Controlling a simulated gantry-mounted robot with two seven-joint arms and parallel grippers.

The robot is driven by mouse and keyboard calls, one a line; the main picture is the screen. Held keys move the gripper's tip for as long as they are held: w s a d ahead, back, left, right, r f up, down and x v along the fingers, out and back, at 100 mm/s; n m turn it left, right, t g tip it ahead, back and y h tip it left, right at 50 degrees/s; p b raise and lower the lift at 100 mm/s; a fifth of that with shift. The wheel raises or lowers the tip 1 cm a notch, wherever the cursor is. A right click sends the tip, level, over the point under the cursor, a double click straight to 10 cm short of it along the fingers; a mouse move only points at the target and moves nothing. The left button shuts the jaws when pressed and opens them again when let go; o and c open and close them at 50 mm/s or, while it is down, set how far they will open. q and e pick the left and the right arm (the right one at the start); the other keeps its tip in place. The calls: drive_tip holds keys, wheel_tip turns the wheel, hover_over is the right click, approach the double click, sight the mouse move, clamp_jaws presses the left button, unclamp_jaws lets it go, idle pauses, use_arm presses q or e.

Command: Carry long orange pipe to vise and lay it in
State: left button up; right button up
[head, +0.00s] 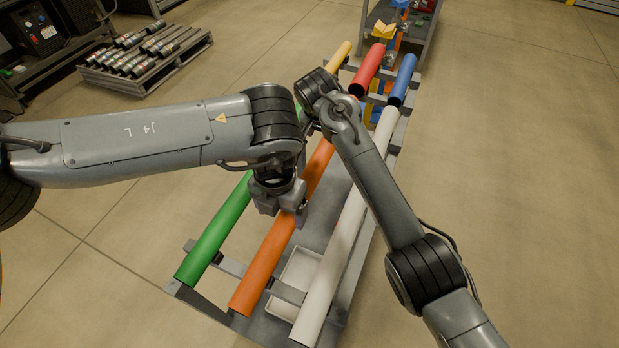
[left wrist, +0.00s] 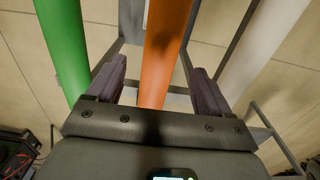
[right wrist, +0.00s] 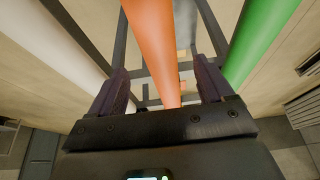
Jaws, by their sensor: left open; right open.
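The long orange pipe (head: 262,268) lies lengthwise on a grey rack, between a green pipe and a white pipe. My left gripper (head: 286,207) is above the middle of the orange pipe, fingers down. In the left wrist view its open fingers stand either side of the orange pipe (left wrist: 165,50). My right gripper is hidden behind its own arm in the head view, farther along the rack. In the right wrist view the right gripper (right wrist: 162,82) is open, with the orange pipe (right wrist: 152,40) running between its fingers. I cannot clearly make out the vise.
The green pipe (head: 215,235) and white pipe (head: 335,255) lie close on either side. Yellow (head: 339,56), red (head: 368,68) and blue (head: 403,78) pipes lie at the far end. A pallet of cylinders (head: 145,50) stands back left. Floor right of the rack is clear.

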sight(283, 221)
use_arm(q)
drive_tip(key=shift+f, duration=2.7)
use_arm(e)
drive_tip(key=shift+x, duration=2.7)
drive_tip(key=shift+w, duration=0.1)
use_arm(q)
clamp_jaws()
use_arm(e)
clamp_jaws()
use_arm(q)
drive_tip(key=shift+r, duration=0.1)
use_arm(e)
drive_tip(key=shift+r, duration=0.15)
